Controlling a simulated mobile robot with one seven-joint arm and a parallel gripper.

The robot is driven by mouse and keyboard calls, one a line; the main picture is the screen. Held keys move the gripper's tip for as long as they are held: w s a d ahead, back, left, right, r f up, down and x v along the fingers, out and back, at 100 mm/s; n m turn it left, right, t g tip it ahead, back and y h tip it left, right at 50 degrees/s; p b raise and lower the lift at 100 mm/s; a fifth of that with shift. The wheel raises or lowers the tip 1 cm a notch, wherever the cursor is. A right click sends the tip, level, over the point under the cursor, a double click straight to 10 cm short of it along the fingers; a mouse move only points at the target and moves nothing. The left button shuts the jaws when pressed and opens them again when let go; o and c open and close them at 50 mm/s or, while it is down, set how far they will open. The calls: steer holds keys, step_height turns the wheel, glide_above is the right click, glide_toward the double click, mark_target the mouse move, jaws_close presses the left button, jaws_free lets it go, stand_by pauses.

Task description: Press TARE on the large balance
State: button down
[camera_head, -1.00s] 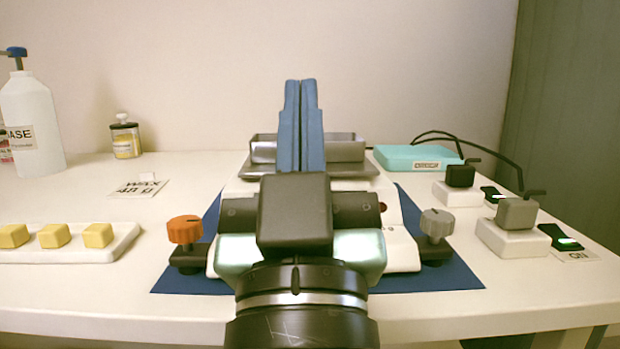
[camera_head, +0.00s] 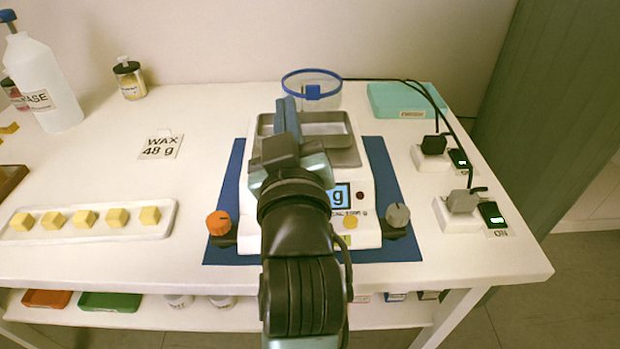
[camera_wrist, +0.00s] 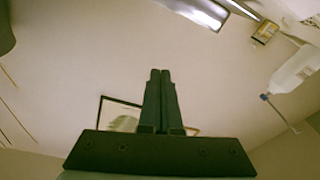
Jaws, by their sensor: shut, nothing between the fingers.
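The large balance (camera_head: 373,240) is white, stands on a blue mat (camera_head: 385,160) and carries a metal tray (camera_head: 345,153). Its lit display (camera_head: 341,196) shows a "g"; my arm covers the rest. A dark red spot (camera_head: 360,195) is right of the display, and a yellowish round button (camera_head: 351,223) sits below it. I cannot read a TARE label. My gripper (camera_head: 286,104) is shut and empty, over the tray area in the head view. In the wrist view its fingers (camera_wrist: 160,75) are together, with wall behind them and no balance in sight.
An orange knob (camera_head: 218,222) and a grey knob (camera_head: 397,213) flank the balance front. A blue-rimmed clear jar (camera_head: 311,90) stands behind it. A tray of yellow cubes (camera_head: 160,230) lies left, plugs and switches (camera_head: 463,202) right. The table between tray and mat is clear.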

steer(key=g+p, duration=0.1)
steer(key=p, duration=0.2)
steer(key=n+g+p, duration=0.1)
steer(key=p, duration=0.2)
steer(key=w+g+p, duration=0.1)
steer(key=p, duration=0.3)
steer(key=shift+a+r+n, duration=0.25)
steer(key=shift+a+n, duration=0.05)
steer(key=shift+n, duration=0.1)
steer(key=s+d+n+g+p, duration=0.4)
steer(key=s+g+p, duration=0.3)
steer(key=p, duration=2)
steer(key=shift+s+f+n+p, duration=0.3)
steer(key=shift+s+f+n, duration=0.15)
steer(key=shift+s, duration=0.35)
steer(key=shift+a+f, duration=0.1)
step_height(320, 180, down, 8)
steer(key=b, duration=0.7)
steer(key=shift+f+b, duration=0.25)
steer(key=shift+b, duration=0.15)
steer(key=shift+f, duration=0.15)
